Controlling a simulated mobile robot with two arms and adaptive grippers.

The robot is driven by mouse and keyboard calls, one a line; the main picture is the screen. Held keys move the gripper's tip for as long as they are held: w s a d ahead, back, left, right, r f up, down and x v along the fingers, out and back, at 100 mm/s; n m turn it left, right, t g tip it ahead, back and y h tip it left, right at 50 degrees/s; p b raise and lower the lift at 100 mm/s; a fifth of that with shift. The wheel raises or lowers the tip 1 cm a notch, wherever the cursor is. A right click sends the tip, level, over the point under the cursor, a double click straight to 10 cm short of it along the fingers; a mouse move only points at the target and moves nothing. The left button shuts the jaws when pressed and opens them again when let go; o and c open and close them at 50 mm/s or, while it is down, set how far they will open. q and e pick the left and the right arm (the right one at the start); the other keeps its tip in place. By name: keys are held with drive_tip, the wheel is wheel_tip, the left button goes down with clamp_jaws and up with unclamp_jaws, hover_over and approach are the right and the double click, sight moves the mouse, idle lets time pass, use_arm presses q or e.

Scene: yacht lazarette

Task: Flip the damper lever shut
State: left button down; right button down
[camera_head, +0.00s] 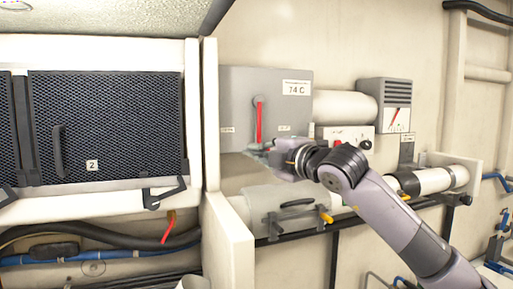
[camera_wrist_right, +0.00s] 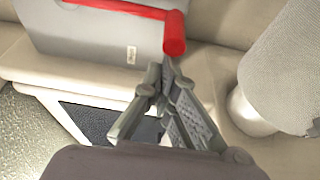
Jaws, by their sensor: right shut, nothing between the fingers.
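The grey damper box (camera_head: 240,95) is on the back wall, with a "74 C" label at its upper right. Its red lever (camera_head: 259,122) hangs about straight down from a pivot near the box's middle. In the right wrist view the lever (camera_wrist_right: 120,8) ends in a red cylindrical knob (camera_wrist_right: 174,36). My right gripper (camera_head: 258,154) is just below the lever's lower end. In the right wrist view its fingertips (camera_wrist_right: 168,66) are together and empty, close to the knob; I cannot tell if they touch. My left gripper is in neither view.
Small labels (camera_head: 227,130) on the box's lower front are unreadable. A gauge unit (camera_head: 385,92) and a white switch panel (camera_head: 347,134) are to the right. A grey cylinder with a handle (camera_head: 285,209) lies below. A mesh panel (camera_head: 110,120) is left, past a cream post.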

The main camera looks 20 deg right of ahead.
drive_tip(key=d+n+g+h+b, duration=0.1)
drive_tip(key=d+n+b, duration=0.2)
drive_tip(key=d+n, duration=0.2)
drive_tip(key=shift+d+r+g, duration=0.3)
drive_tip(key=shift+d, duration=0.85)
idle(0.4)
drive_tip(key=shift+d+f, duration=0.1)
